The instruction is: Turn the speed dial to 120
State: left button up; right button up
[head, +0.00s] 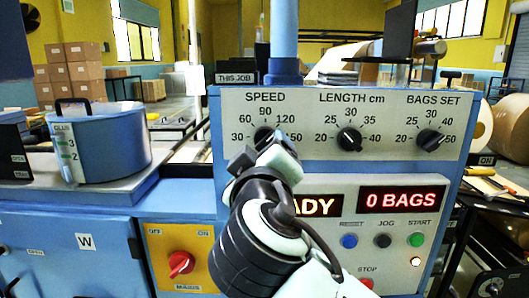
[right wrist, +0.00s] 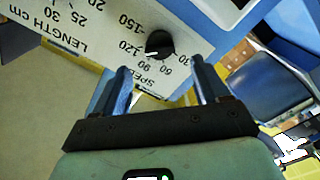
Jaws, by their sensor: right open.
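The speed dial (head: 263,132) is a black round knob at the left of the grey panel, partly hidden by my right gripper (head: 270,150) in the head view. In the right wrist view the dial (right wrist: 160,43) shows upside down with a white pointer mark, which seems to lie between 90 and 120. My right gripper (right wrist: 160,66) is open, with its fingers apart on either side of the dial's line. The dial appears just beyond the fingertips; I cannot tell whether they touch it. My left gripper is not in view.
The length dial (head: 349,139) and bags set dial (head: 430,140) sit to the right on the same panel. Below are a red display (head: 402,199), partly hidden text, and blue, black and green buttons. A red switch (head: 181,263) and blue glue pot (head: 100,140) are at left.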

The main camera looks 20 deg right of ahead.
jog(key=v, duration=0.6)
jog(key=shift+s, duration=0.3)
jog(key=shift+a, duration=0.1)
